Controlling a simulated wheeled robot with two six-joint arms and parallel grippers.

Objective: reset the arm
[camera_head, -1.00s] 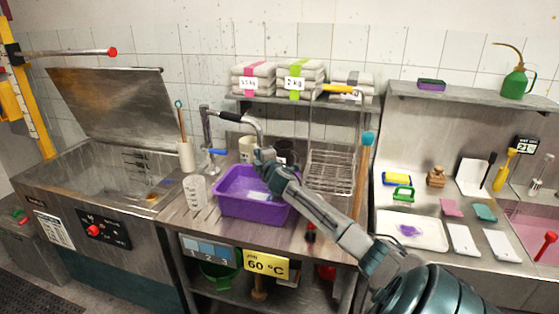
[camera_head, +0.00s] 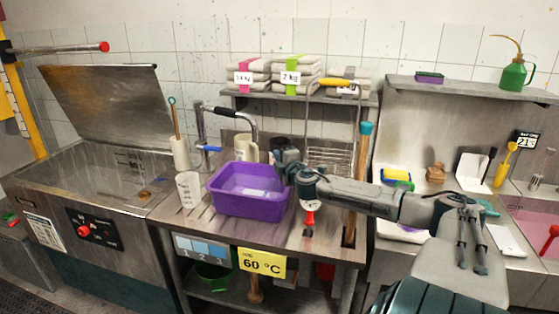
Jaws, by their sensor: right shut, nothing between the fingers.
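My right arm comes in from the lower right and reaches left across the metal bench. Its gripper (camera_head: 286,160) is shut and empty at the right rim of the purple tub (camera_head: 240,205), in front of the dark cup; I cannot tell if it touches the tub. The tub stands upright on the bench and its inside shows, pale at the bottom. My left gripper is not in view.
A measuring beaker (camera_head: 190,190) and a tap (camera_head: 203,130) stand left of the tub. A wire rack (camera_head: 335,160) and a wooden-handled tool (camera_head: 360,170) are behind my arm. An open steel vat (camera_head: 110,180) is at the left. Folded cloth stacks (camera_head: 295,75) lie on the shelf.

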